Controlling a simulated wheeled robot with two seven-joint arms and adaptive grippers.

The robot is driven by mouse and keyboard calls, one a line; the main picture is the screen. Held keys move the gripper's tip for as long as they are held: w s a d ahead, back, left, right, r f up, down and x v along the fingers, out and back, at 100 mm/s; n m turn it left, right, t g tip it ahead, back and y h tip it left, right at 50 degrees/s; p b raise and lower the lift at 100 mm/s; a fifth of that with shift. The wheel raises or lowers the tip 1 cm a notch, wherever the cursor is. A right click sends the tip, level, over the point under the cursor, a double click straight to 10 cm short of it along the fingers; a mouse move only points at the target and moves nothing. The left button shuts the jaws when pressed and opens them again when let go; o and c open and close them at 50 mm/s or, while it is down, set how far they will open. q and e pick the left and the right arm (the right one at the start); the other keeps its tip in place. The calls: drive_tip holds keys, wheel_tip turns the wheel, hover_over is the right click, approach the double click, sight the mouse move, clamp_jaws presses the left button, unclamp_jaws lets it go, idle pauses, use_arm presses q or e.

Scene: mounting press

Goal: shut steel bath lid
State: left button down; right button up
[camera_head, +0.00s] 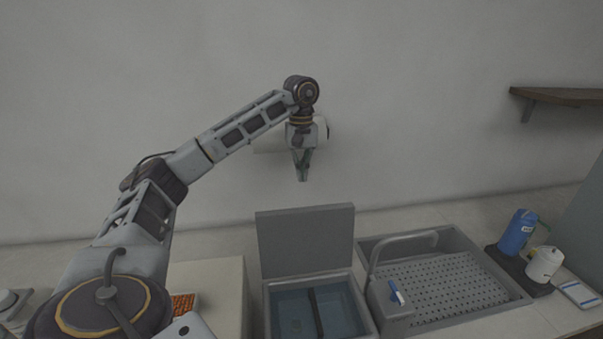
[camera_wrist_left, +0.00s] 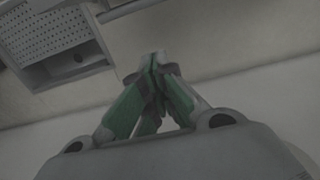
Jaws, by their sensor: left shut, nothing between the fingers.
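The steel bath (camera_head: 320,309) stands on the counter at the lower middle of the head view, with bluish liquid and a dark divider inside. Its grey lid (camera_head: 306,240) stands open, raised upright along the bath's back edge. My left gripper (camera_head: 303,178) points down above and behind the lid, apart from it, near the wall. Its fingers are shut and empty; the green-sided fingers (camera_wrist_left: 155,62) meet at the tips in the left wrist view. My right gripper is not in view.
A sink with a perforated tray (camera_head: 448,287) and a tap (camera_head: 375,257) stands right of the bath; the perforated panel also shows in the wrist view (camera_wrist_left: 45,50). A blue container (camera_head: 517,232) and a white pot (camera_head: 543,263) stand farther right. A wall shelf (camera_head: 560,96) is at upper right.

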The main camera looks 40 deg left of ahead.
use_arm(q)
drive_tip(key=s+d+f, duration=0.2)
drive_tip(key=d+f, duration=0.1)
drive_tip(key=f, duration=0.4)
drive_tip(key=shift+s+f, duration=0.2)
drive_tip(key=shift+s, duration=0.05)
idle(0.7)
drive_tip(key=shift+d, duration=0.1)
idle(0.5)
